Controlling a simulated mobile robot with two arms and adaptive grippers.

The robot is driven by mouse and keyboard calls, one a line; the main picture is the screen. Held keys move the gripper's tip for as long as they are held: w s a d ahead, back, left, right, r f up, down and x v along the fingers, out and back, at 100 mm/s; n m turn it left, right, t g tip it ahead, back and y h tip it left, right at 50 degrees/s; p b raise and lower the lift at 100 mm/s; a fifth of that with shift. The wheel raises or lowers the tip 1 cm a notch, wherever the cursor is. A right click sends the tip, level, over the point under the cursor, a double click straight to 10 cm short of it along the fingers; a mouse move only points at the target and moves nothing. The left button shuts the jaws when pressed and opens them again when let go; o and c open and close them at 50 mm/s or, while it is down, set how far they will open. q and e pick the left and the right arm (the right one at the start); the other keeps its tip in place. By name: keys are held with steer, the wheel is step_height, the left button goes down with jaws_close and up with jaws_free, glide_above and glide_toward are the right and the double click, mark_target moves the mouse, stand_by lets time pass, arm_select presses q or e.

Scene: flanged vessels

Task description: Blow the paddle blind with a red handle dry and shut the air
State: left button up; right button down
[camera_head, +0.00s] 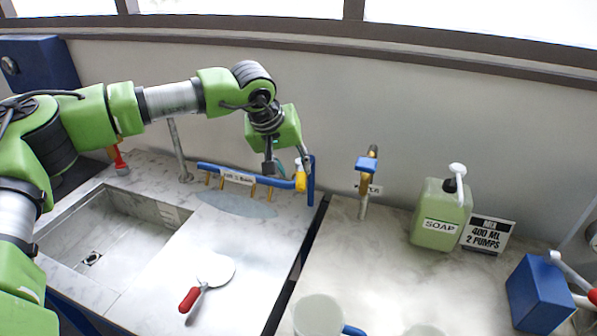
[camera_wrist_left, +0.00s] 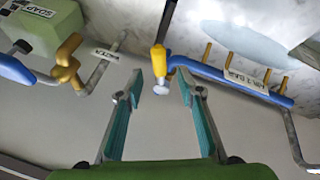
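A blue air bar (camera_head: 222,172) with several brass nozzles and a hard-to-read label runs along the back. Its yellow valve handle (camera_head: 301,180) is at the bar's right end; it also shows in the left wrist view (camera_wrist_left: 158,58). My left gripper (camera_head: 287,168) is at that end. In the wrist view its fingers (camera_wrist_left: 160,95) are apart, with the yellow handle beyond the gap and nothing held. My right gripper is out of view.
A sink (camera_head: 105,240) is at left, with a red-topped fitting (camera_head: 120,160) behind it. Right of the drainboard are a brass water tap (camera_head: 365,185), a soap bottle (camera_head: 440,212), a sign (camera_head: 487,236), a blue box (camera_head: 540,293) and a pale mug (camera_head: 318,316).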

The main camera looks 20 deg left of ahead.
mark_target(299, 179)
arm_select(q)
steer(key=shift+p+x, duration=0.65)
steer(key=shift+x, duration=2.1)
jaws_close()
